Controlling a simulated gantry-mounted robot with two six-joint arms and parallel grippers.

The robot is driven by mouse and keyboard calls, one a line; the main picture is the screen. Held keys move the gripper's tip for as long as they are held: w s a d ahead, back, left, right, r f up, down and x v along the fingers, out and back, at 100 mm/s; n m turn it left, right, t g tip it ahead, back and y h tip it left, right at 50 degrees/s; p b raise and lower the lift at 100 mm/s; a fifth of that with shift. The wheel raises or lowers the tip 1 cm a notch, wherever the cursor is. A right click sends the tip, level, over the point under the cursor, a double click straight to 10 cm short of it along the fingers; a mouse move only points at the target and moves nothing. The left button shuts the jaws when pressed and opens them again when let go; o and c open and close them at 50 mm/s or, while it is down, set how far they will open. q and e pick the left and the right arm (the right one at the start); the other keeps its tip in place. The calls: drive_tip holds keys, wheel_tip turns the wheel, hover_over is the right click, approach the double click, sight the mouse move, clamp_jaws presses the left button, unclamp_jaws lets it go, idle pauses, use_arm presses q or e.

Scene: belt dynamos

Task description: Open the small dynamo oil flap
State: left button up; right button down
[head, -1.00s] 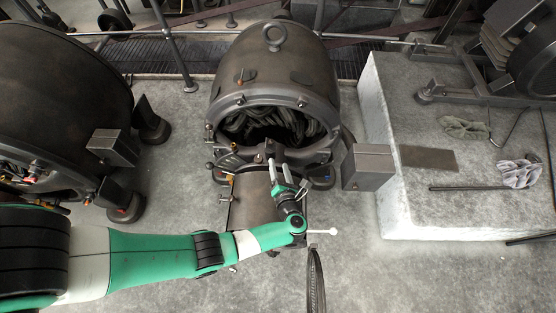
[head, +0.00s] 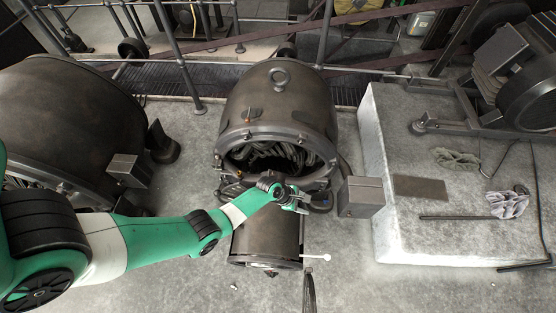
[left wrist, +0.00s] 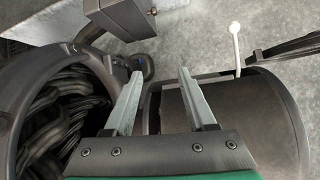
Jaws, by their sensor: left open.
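The small dynamo (head: 280,105) stands in the middle of the head view, a dark rounded housing with a lifting ring on top and a dark opening with coils inside. A smaller cylinder (head: 265,240) projects toward me below the opening. My left gripper (head: 300,200) is over this cylinder, near the housing's lower right. It is open and empty in the left wrist view (left wrist: 160,75), with the cylinder (left wrist: 225,105) beyond its right finger.
A larger dark machine (head: 75,115) stands at the left. A grey box (head: 361,196) sits right of the dynamo, beside a stone block (head: 430,240) bearing gloves and a rod. A thin white-tipped lever (head: 318,257) sticks out near the cylinder's front. Railings run behind.

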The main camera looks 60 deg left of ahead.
sight(271, 174)
wheel_tip(271, 174, up, 10)
drive_tip(key=p, duration=0.7)
use_arm(q)
drive_tip(key=s+a+r+n+g+y, duration=0.15)
drive_tip(key=s+a+r, duration=0.3)
drive_tip(key=a, duration=0.45)
drive_tip(key=s+a+r+n+y, duration=0.1)
drive_tip(key=s+a+r+n, duration=0.25)
drive_tip(key=s+a, duration=0.4)
drive_tip(key=shift+m, duration=0.6)
drive_tip(key=b+x, duration=0.4)
drive_tip(key=w+a+b+x, duration=0.1)
drive_tip(key=b+x, duration=0.7)
drive_tip(key=shift+w+a+r+b, duration=0.15)
drive_tip(key=shift+w+a+b, duration=0.1)
drive_tip(key=shift+a+b, duration=0.1)
drive_tip(key=shift+w, duration=0.2)
use_arm(e)
wheel_tip(271, 174, down, 13)
drive_tip(key=shift+r+h, duration=0.2)
drive_tip(key=shift+h, duration=0.1)
use_arm(q)
clamp_jaws()
